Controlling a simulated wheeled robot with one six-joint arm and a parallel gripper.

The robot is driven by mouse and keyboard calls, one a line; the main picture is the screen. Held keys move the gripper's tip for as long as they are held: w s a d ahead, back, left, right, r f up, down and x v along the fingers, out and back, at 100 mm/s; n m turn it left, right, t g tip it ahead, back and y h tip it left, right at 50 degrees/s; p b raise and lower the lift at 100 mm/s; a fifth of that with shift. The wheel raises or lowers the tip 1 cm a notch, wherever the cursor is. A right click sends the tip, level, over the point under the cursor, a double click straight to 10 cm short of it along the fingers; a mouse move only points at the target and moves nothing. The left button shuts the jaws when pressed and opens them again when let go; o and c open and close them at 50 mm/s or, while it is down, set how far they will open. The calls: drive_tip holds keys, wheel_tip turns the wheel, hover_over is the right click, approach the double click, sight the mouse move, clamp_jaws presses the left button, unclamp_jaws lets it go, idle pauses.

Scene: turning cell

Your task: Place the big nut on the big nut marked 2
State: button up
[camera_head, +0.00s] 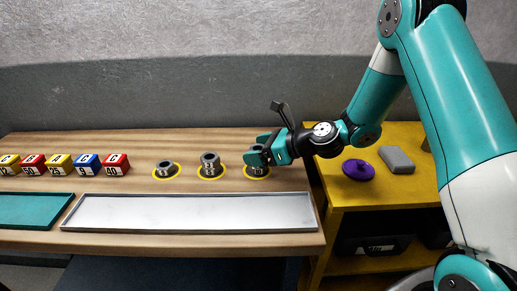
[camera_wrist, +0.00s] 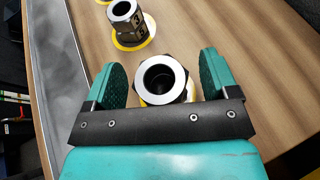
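A dark nut with a bright silver top and a round hole (camera_wrist: 160,78) sits between my gripper's (camera_wrist: 160,88) fingers in the wrist view. The teal fingers stand on either side of it, apart, with narrow gaps visible. In the head view my gripper (camera_head: 262,152) is low over the rightmost yellow ring (camera_head: 257,177), partly hiding the nut there. A stack of nuts (camera_head: 210,164) stands on the middle ring; it also shows in the wrist view (camera_wrist: 127,22). A lower nut (camera_head: 165,169) sits on the left ring. I cannot read the marks surely.
A long pale tray (camera_head: 190,225) lies along the bench front, with a teal tray (camera_head: 30,222) left of it. Several coloured number blocks (camera_head: 88,164) stand at the left. The yellow side table (camera_head: 345,195) holds a purple disc (camera_head: 358,170) and a grey block (camera_head: 397,160).

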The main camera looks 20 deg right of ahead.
drive_tip(key=shift+r, duration=0.25)
drive_tip(key=v, duration=1.2)
drive_tip(key=s+a+r+n+g+h, duration=0.3)
drive_tip(key=s+a+n+g, duration=0.65)
drive_tip(key=n, duration=0.95)
drive_tip(key=s+a+r+n+h, duration=0.1)
drive_tip(key=s+r+n, duration=0.1)
drive_tip(key=s+n, duration=0.5)
drive_tip(key=s+a+r+n+h, duration=0.2)
drive_tip(key=s+n, duration=0.5)
drive_tip(key=shift+a+b, duration=0.15)
drive_tip(key=shift+b, duration=0.25)
